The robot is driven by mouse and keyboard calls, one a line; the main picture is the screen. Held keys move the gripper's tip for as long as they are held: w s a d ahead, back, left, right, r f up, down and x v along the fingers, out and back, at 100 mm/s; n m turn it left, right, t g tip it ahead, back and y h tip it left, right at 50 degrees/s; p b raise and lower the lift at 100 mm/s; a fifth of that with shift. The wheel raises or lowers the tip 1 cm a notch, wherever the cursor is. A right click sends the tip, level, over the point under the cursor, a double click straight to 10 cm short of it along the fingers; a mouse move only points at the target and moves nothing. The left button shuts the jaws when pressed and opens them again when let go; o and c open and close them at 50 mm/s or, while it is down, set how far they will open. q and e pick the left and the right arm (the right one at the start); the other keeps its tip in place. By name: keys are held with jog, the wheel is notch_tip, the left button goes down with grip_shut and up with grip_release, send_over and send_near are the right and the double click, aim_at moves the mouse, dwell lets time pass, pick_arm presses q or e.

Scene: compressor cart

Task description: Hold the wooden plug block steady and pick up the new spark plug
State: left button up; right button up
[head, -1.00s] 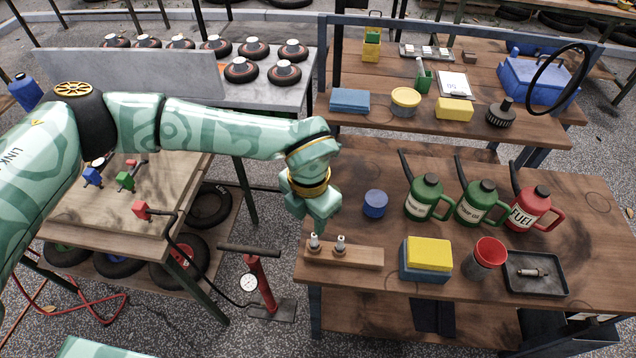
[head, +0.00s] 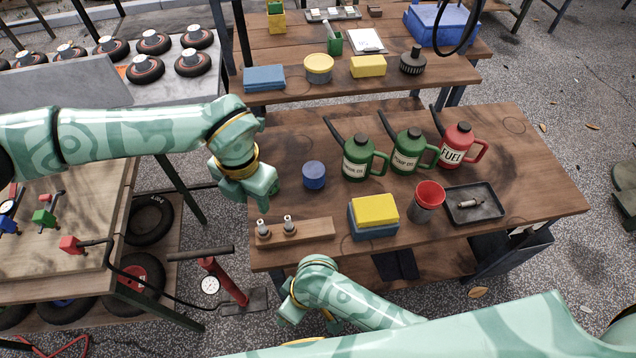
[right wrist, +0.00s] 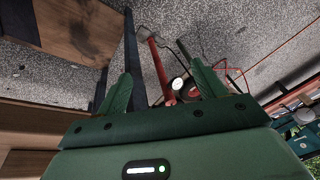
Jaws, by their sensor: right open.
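The wooden plug block (head: 316,231) lies near the front left edge of the right-hand bench. Two upright spark plugs stand in it, a left plug (head: 263,229) and a right plug (head: 289,225); I cannot tell which is new. My left gripper (head: 263,205) points down just behind the block's left end; its fingertips overlap closely, so its opening and any contact are unclear. My right arm comes in at the front, below the bench edge. My right gripper (right wrist: 163,92) is open and empty in the right wrist view, pointing toward the floor pump.
Right of the block are a yellow-and-blue sponge stack (head: 374,213), a red-topped cup (head: 428,200) and a black tray (head: 488,211) holding another plug. A red floor pump (head: 225,280) stands left of the bench.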

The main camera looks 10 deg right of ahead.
notch_tip(320, 180, up, 6)
jog(key=w+a+r+n, duration=0.1)
jog(key=w+a+n, duration=0.1)
jog(key=w, duration=0.1)
notch_tip(320, 180, up, 16)
jog(key=n+h, duration=0.3)
jog(key=n, duration=0.3)
send_over(318, 226)
notch_tip(318, 226, down, 16)
jog(key=shift+f, duration=0.1)
jog(key=c, duration=1.1)
